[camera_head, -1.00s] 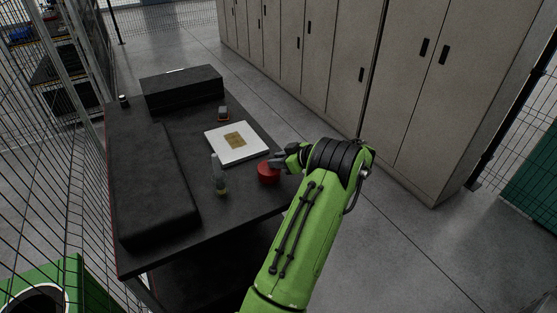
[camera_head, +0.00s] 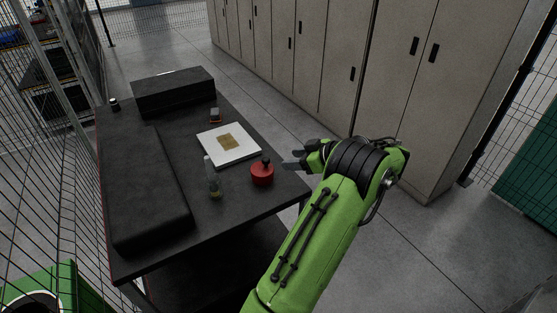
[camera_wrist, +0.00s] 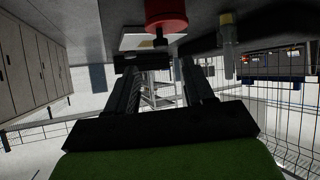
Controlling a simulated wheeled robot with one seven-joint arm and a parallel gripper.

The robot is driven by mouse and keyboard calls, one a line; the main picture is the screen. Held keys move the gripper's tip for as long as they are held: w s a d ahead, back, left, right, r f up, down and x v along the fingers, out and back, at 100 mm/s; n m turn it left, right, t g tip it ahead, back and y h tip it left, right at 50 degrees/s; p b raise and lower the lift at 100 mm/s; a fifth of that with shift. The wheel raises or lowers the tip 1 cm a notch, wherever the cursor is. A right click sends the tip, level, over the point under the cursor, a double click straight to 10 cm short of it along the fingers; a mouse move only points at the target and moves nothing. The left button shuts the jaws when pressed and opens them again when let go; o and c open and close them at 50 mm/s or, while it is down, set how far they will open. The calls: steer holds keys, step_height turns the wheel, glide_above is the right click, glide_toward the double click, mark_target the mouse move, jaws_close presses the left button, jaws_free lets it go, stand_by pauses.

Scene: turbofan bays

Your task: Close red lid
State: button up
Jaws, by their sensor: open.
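A small round red pot (camera_head: 262,176) stands on the black table, with a red lid on top bearing a black knob (camera_head: 265,161). The lid appears to sit on the pot; at this size I cannot tell whether it is fully shut. My gripper (camera_head: 291,163) is open and empty, to the right of the pot and apart from it. In the wrist view, which looks upside down, the red pot (camera_wrist: 166,12) is at the top edge, partly cut off, with its knob pointing down. My open fingers (camera_wrist: 160,68) lie below it with nothing between them.
The black table (camera_head: 160,252) also holds a clear bottle (camera_head: 213,184) left of the pot, a white board (camera_head: 245,152) behind it, and dark boxes (camera_head: 174,92). Beige lockers (camera_head: 310,50) line the right; wire fencing (camera_head: 45,200) stands at left. Floor between table and lockers is clear.

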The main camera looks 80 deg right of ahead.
steer(key=v, duration=0.5)
steer(key=shift+s+a+r+p, duration=0.1)
steer(key=shift+s+r+p, duration=0.1)
steer(key=shift+s+p, duration=0.15)
steer(key=shift+w, duration=0.15)
